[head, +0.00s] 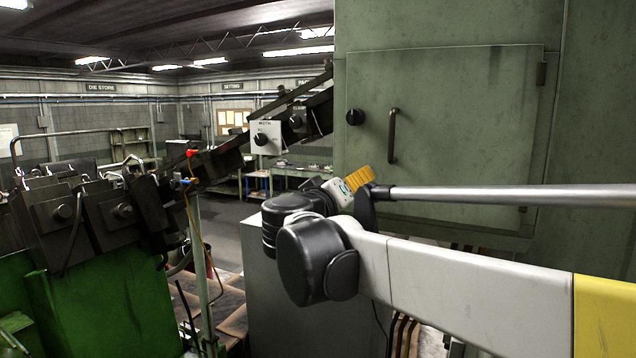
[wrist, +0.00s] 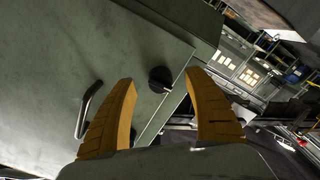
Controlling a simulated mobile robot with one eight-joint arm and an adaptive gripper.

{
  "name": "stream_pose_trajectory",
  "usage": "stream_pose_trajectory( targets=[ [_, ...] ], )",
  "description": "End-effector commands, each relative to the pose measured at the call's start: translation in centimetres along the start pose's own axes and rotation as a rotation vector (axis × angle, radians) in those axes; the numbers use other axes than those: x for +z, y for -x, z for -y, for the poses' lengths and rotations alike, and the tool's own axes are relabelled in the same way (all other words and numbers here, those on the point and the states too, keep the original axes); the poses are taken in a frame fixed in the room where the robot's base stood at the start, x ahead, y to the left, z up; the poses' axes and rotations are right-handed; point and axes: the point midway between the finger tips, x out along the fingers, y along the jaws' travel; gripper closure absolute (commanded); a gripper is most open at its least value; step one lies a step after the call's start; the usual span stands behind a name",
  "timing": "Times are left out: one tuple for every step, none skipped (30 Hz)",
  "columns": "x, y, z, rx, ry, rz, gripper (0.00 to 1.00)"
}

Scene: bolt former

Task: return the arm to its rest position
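My gripper (head: 360,178) shows small in the head view, its orange fingers in front of the green machine cabinet (head: 450,75). The arm reaches in from the right edge, with a white and yellow link and a dark joint. In the wrist view my gripper (wrist: 160,77) has its two orange fingers spread well apart, with nothing between them. Beyond the fingers is the cabinet's flat green face (wrist: 85,45), with its handle (wrist: 88,108) at the left and a black knob (wrist: 160,79). I cannot tell the exact distance to the cabinet.
A cabinet door handle (head: 392,135) and a black knob (head: 354,117) stick out behind the gripper. A green machine with dark tooling blocks (head: 95,210) stands at the left. Workbenches (head: 300,172) stand farther back.

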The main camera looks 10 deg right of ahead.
Motion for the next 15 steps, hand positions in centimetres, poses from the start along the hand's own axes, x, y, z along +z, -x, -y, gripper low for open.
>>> stream_pose_trajectory(
  targets=[
    [0.0,0.0,0.0,0.000,0.000,0.000,0.39],
    [0.0,0.0,0.0,0.000,0.000,0.000,0.39],
    [0.0,0.2,0.0,-0.001,0.000,-0.001,0.39],
    [-0.1,0.3,0.0,-0.001,0.000,-0.001,0.39],
    [-0.1,0.6,0.1,-0.002,0.000,-0.002,0.39],
    [-0.1,1.1,0.1,-0.002,0.000,-0.002,0.39],
    [-0.1,1.6,0.1,-0.002,-0.001,-0.002,0.39],
    [-0.1,2.2,0.1,-0.003,-0.001,-0.002,0.39],
    [-0.1,2.8,0.1,-0.003,-0.001,-0.003,0.39],
    [-0.1,3.3,0.1,-0.003,-0.001,-0.003,0.39],
    [-0.1,3.9,0.1,-0.003,-0.001,-0.003,0.39],
    [-0.1,4.5,0.1,-0.003,-0.001,-0.003,0.39],
    [-0.1,5.0,0.1,-0.003,-0.001,-0.003,0.39],
    [-0.1,5.5,0.1,-0.003,-0.001,-0.003,0.39],
    [-0.1,6.1,0.1,-0.003,-0.001,-0.003,0.39]
  ],
)
